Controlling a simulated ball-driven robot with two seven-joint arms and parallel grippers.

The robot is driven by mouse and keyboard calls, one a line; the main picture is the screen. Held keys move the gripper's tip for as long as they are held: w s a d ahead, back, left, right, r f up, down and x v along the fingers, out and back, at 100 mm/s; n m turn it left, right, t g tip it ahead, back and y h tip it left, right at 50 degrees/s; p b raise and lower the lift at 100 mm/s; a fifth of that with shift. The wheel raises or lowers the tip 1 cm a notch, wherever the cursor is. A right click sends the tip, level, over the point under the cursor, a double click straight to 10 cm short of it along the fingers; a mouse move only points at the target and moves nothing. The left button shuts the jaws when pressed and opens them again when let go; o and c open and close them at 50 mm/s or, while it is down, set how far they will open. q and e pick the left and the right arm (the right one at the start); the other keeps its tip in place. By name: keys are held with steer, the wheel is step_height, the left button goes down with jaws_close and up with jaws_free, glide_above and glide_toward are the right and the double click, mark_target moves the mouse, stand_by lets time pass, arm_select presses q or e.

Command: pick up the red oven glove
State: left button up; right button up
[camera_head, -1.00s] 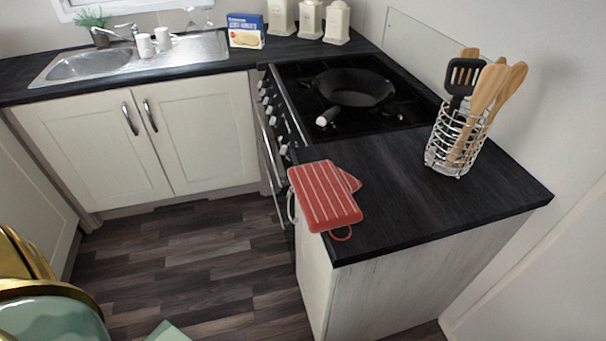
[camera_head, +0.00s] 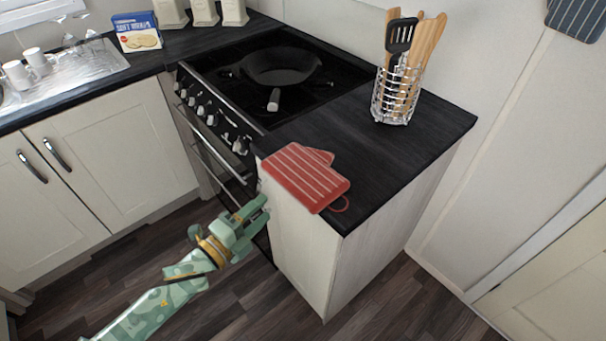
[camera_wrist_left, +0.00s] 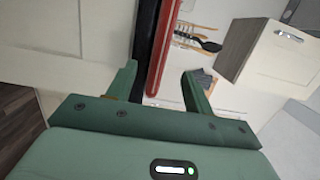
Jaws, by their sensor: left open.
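The red oven glove (camera_head: 304,176) with pale stripes lies on the dark worktop (camera_head: 385,172), overhanging its front left edge. A red loop sticks out at its right end. In the left wrist view the glove (camera_wrist_left: 164,48) shows edge-on as a red strip along the dark worktop edge, ahead of the fingers. My left gripper (camera_head: 257,213) is open and empty, left of and a little below the glove, apart from it. In the left wrist view its two green fingers (camera_wrist_left: 160,84) stand apart with the glove's line between them. My right gripper is not in view.
A hob with a black pan (camera_head: 280,66) lies behind the glove. A wire utensil holder (camera_head: 394,97) stands at the worktop's back right. The oven front (camera_head: 215,135) and cabinet end panel (camera_head: 300,250) are close to my left gripper. Open floor lies below.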

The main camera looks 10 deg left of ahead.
mark_target(309, 179)
arm_select(q)
steer(key=x, duration=0.8)
steer(key=shift+w+b, duration=0.3)
steer(key=shift+b, duration=0.15)
steer(key=shift+r, duration=0.1)
steer(key=c, duration=1.1)
